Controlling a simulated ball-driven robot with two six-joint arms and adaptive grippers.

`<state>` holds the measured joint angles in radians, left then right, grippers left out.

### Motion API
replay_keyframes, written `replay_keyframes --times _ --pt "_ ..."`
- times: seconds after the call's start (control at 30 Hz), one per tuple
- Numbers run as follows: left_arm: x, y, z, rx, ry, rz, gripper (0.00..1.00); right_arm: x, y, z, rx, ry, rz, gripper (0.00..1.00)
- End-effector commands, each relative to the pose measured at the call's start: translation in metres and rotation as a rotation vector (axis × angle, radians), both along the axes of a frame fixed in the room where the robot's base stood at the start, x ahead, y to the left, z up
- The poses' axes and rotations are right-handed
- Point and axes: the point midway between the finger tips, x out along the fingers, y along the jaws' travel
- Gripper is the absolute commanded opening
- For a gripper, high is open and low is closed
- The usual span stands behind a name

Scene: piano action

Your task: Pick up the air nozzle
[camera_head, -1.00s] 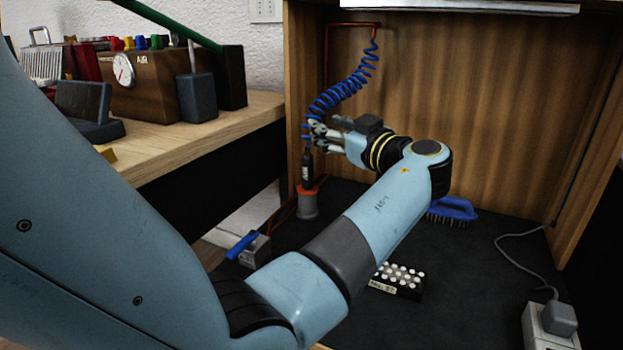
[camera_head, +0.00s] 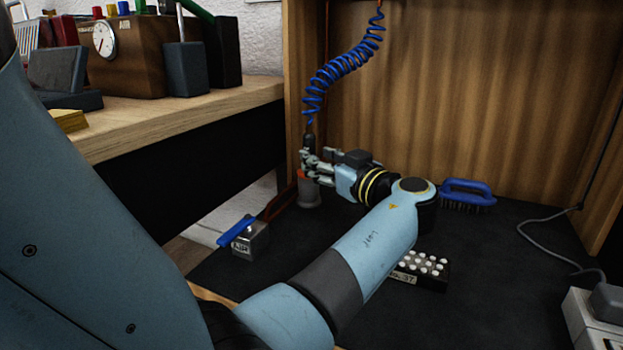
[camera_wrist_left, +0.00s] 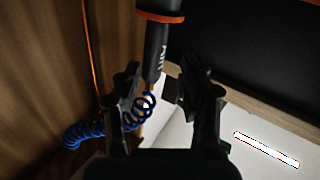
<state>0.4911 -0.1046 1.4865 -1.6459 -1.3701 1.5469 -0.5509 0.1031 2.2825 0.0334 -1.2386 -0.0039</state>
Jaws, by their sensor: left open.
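The air nozzle (camera_head: 308,142) is a dark upright tool standing in a grey holder (camera_head: 309,194) with an orange rim. A coiled blue hose (camera_head: 340,70) runs up from its top. My left gripper (camera_head: 306,167) is at the nozzle, just above the holder, and its fingers partly cover the nozzle's body. In the left wrist view, the nozzle (camera_wrist_left: 156,50) with lettering and an orange ring shows beyond the two spread fingers (camera_wrist_left: 152,92). The fingers are open, with the hose end between them. I cannot tell whether a finger touches the nozzle. My right gripper is not in view.
A small grey block with a blue lever (camera_head: 247,236) stands front left of the holder. A blue-handled brush (camera_head: 467,193) and a rack of white-topped pieces (camera_head: 421,271) lie on the dark mat. A wooden bench (camera_head: 180,118) is at left; a grey power box (camera_head: 590,320) is at right.

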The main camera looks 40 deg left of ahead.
Motion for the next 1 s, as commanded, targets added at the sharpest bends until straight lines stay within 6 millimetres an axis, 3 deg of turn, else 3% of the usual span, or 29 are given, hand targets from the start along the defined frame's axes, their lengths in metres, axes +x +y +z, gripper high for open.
replay_keyframes --times 0.03,0.17,0.53,0.7,0.93,1.0 --pt "0.000 0.000 -0.009 0.000 0.006 0.000 0.41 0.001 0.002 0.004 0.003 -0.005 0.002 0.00" --pt "0.000 0.005 -0.011 0.003 0.008 0.000 0.41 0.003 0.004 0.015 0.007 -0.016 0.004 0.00" --pt "0.014 0.052 -0.011 0.004 0.007 0.001 0.41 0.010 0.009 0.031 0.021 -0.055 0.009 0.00" --pt "0.018 0.071 -0.010 0.002 0.008 0.001 0.41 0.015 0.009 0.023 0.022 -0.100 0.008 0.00" --pt "0.018 0.073 -0.009 0.000 0.007 0.000 0.41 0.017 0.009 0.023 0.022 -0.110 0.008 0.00" --pt "0.018 0.073 -0.009 0.000 0.007 0.000 0.34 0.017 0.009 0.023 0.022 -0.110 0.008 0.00"
